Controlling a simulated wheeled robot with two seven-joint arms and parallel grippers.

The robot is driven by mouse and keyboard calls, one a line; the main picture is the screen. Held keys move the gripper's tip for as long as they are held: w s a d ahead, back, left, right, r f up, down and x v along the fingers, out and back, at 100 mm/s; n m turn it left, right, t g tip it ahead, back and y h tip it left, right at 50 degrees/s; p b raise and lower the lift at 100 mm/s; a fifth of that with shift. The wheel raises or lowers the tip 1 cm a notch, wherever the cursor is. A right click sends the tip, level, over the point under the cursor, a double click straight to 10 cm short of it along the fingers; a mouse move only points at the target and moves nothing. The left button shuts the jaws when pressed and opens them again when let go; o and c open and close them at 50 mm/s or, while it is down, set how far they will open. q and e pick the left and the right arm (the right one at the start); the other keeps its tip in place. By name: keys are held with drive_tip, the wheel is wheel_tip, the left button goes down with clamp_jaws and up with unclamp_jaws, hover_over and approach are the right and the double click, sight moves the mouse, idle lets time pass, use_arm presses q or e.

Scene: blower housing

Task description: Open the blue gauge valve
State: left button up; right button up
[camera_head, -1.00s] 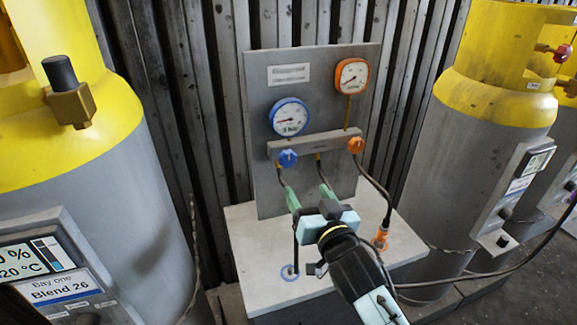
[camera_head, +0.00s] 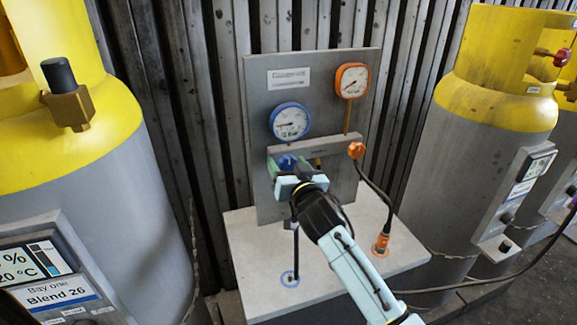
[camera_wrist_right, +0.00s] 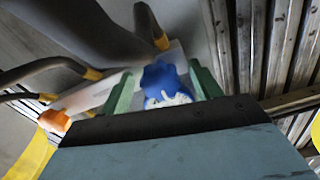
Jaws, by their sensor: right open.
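The blue gauge valve (camera_head: 287,161) is a small blue knob on the grey manifold bar, below the blue-rimmed gauge (camera_head: 290,121). My right gripper (camera_head: 287,168) is at the knob, and its body hides part of the knob in the head view. In the right wrist view the blue knob (camera_wrist_right: 163,80) sits between the two green fingertips (camera_wrist_right: 160,92), one on each side. The right gripper is open around it. Whether a finger touches the knob I cannot tell. My left gripper is not in view.
An orange valve knob (camera_head: 356,150) is to the right on the bar, below the orange gauge (camera_head: 352,80). Hoses run down to the pale bench top (camera_head: 345,255). Large yellow-topped cylinders stand at left (camera_head: 110,185) and right (camera_head: 455,130).

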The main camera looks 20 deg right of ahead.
drive_tip(key=c, duration=1)
drive_tip(key=shift+o, duration=0.2)
